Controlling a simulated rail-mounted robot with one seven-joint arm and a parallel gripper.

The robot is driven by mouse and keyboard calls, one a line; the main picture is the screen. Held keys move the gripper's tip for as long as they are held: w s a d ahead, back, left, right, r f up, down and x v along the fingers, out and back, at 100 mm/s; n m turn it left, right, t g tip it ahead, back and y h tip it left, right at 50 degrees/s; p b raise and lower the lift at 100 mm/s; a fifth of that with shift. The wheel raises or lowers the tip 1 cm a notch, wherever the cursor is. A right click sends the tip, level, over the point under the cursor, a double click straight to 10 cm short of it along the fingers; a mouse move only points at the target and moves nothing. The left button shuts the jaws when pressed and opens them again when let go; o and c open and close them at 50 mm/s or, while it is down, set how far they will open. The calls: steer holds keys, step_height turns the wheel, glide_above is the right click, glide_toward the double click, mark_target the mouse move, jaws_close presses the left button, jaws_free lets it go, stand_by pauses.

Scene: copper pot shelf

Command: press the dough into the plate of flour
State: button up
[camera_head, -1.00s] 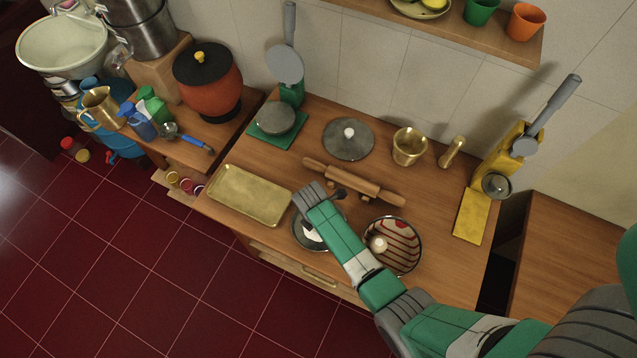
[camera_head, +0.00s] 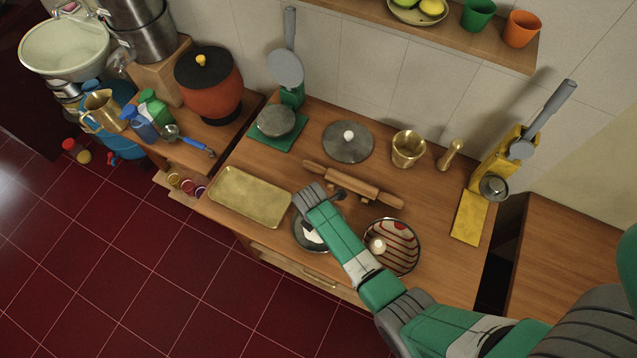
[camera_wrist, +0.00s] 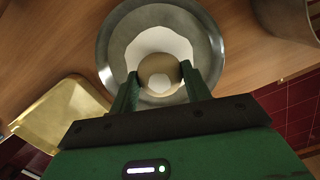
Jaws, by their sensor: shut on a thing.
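A pale round dough ball (camera_wrist: 158,74) is held between the two green fingers of my gripper (camera_wrist: 160,72) in the wrist view. It is over the middle of the grey metal plate (camera_wrist: 111,40). White flour (camera_wrist: 160,36) covers the plate's middle around and beyond the ball. I cannot tell whether the dough touches the flour. In the head view the plate (camera_head: 298,238) is partly covered by my arm, with some flour (camera_head: 312,236) showing. My fingers and the held dough are hidden there.
A striped bowl (camera_head: 402,256) with another pale ball (camera_head: 377,245) is right of the plate. A rolling pin (camera_head: 350,184) lies behind it. A brass tray (camera_head: 250,197) is at left. A stone disc (camera_head: 348,145), brass mortar (camera_head: 408,148) and pestle (camera_head: 451,154) stand farther back.

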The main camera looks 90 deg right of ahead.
step_height(320, 180, up, 7)
steer(key=p, duration=0.6)
steer(key=shift+f, duration=0.3)
